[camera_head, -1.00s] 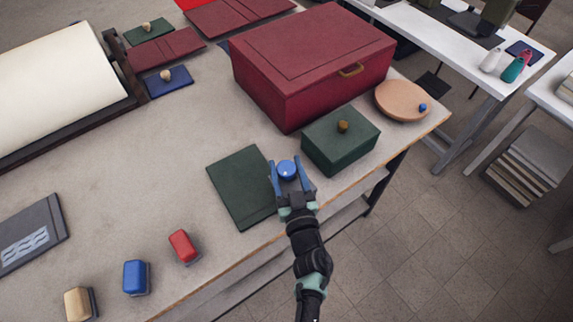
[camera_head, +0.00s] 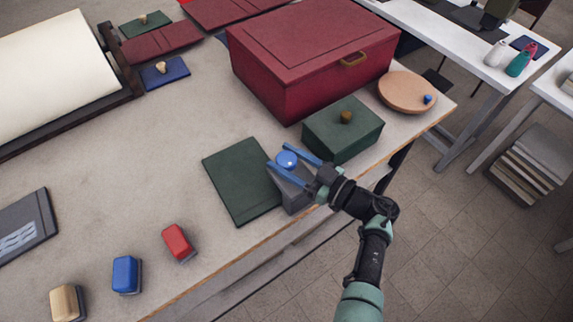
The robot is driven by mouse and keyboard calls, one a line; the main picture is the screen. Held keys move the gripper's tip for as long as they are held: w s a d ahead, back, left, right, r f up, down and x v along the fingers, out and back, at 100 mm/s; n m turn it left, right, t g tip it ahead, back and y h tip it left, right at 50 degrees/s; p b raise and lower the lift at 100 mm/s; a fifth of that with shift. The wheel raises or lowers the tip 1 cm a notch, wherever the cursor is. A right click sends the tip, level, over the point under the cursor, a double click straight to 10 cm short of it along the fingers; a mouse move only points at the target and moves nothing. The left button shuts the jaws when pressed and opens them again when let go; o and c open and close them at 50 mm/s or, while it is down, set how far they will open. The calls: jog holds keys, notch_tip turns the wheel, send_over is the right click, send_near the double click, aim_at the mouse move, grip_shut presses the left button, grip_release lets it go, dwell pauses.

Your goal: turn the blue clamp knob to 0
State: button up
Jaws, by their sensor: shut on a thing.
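The round blue clamp knob (camera_head: 287,159) sits on top of a grey clamp block (camera_head: 293,193) at the front edge of the workbench, right of a dark green cover. A small light mark shows on the knob, but no scale or 0 can be read. My gripper (camera_head: 281,157) comes in from the lower right. Its two blue fingers lie on either side of the knob and are shut on it. The fingers and wrist hide part of the block.
A green box (camera_head: 342,135) with a brass knob stands close right of my gripper. A large red chest (camera_head: 300,60) is behind it. The dark green cover (camera_head: 240,180) lies flat on the left. Red (camera_head: 178,242), blue and tan blocks stand at the front left.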

jog(key=shift+n+g+y+b, duration=0.3)
jog(key=shift+n+g+b, duration=0.15)
jog(key=shift+g, duration=0.15)
jog(key=o, duration=1.3)
jog(key=shift+o, duration=0.2)
jog(key=b+v, duration=0.2)
jog(key=v, duration=1.1)
jog(key=shift+w, duration=0.1)
